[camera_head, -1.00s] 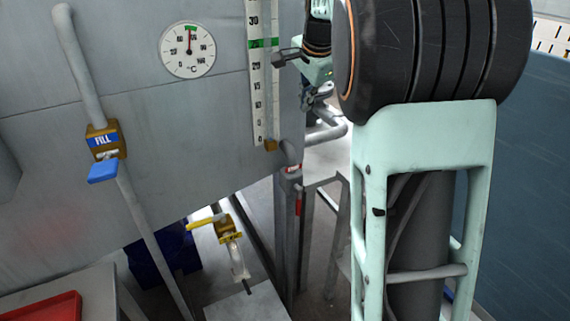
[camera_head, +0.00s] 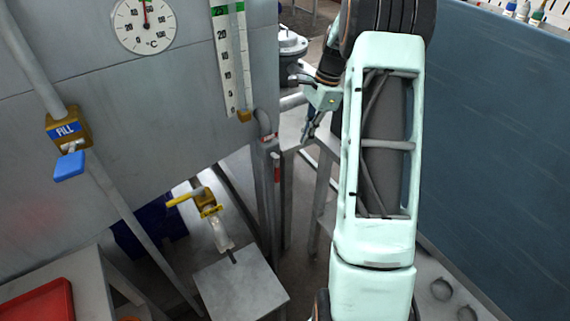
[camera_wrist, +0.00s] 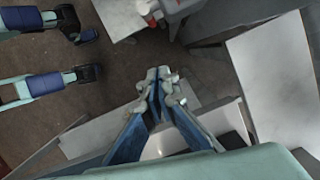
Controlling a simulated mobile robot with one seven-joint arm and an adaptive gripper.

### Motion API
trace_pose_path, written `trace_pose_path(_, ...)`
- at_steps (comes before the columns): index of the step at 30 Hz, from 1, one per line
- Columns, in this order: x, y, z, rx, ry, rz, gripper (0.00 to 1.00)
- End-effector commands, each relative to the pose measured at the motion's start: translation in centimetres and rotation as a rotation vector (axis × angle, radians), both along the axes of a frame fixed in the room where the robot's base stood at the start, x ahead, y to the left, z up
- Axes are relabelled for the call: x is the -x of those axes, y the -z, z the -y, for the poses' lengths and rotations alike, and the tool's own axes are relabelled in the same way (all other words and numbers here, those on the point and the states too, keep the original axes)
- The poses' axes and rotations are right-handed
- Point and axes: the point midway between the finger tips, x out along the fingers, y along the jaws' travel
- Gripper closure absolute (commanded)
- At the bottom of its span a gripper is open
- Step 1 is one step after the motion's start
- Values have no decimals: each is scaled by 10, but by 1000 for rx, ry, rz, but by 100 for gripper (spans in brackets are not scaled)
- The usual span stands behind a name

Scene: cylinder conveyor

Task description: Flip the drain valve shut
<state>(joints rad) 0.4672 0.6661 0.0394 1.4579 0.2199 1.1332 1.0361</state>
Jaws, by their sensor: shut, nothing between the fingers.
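The drain valve (camera_head: 208,203) is a yellow-brown body low under the grey tank, at the lower left of the head view. Its yellow lever (camera_head: 185,198) sticks out to the left, across the line of the pale outlet pipe (camera_head: 222,236) that slants down below it. My gripper (camera_head: 307,131) is to the right of the valve and higher in the picture, beside the tank's right edge and apart from the valve. In the wrist view my gripper (camera_wrist: 161,85) has its fingertips together with nothing between them. I cannot make out the valve in the wrist view.
A fill valve (camera_head: 67,130) with a blue lever is on a pipe at left. A grey box (camera_head: 241,283) stands below the outlet. A grey post (camera_head: 266,190) stands between my gripper and the drain valve. A red tray (camera_head: 38,303) lies at lower left.

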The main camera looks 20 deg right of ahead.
Motion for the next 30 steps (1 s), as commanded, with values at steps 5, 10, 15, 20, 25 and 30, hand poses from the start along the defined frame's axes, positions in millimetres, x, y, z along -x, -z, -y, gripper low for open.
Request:
trace_pose_path(5,0,0,0,1,-1,0,100)
trace_pose_path(10,0,13,-4,0,-1,-2,100)
trace_pose_path(15,1,44,-12,-1,-2,-3,100)
trace_pose_path(20,1,78,-21,-2,-2,-4,100)
trace_pose_path(25,-1,95,-37,1,-6,1,100)
trace_pose_path(30,0,96,-57,1,-3,1,100)
